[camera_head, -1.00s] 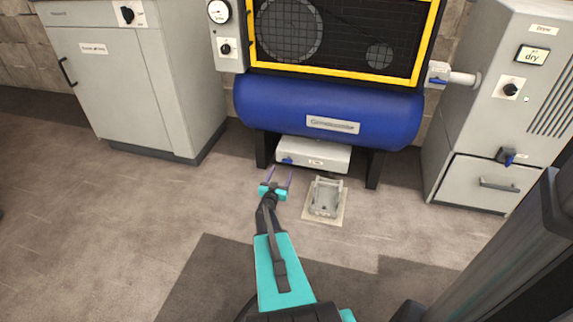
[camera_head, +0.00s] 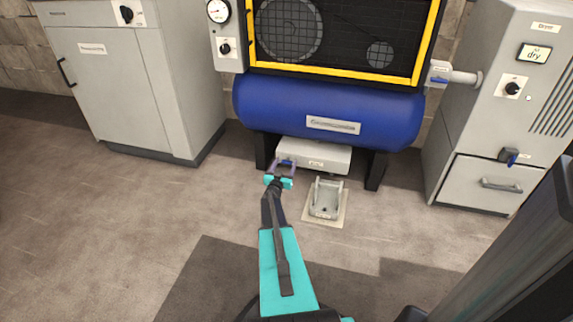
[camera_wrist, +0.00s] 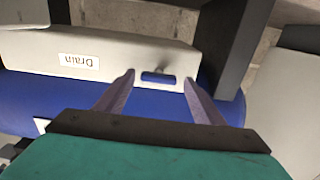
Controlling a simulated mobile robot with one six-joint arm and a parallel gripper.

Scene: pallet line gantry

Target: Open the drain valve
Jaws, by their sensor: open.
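The drain valve is a light grey box (camera_head: 330,158) under the blue compressor tank in the head view. It also shows in the wrist view (camera_wrist: 120,38), with an upside-down "Drain" label (camera_wrist: 80,61). Its small blue lever handle (camera_wrist: 158,78) lies lengthwise along the box face and appears between my fingertips in the wrist view. My gripper (camera_head: 282,169) is open at the box's left front, its fingers pointing at the handle. I cannot tell how deep the handle sits between the fingers or whether they touch it. The gripper partly hides the handle in the head view.
The blue tank (camera_head: 330,108) hangs just above the box, with dark legs on both sides; the right leg (camera_head: 376,170) is clear of my arm. A grey dryer cabinet (camera_head: 478,160) stands at right.

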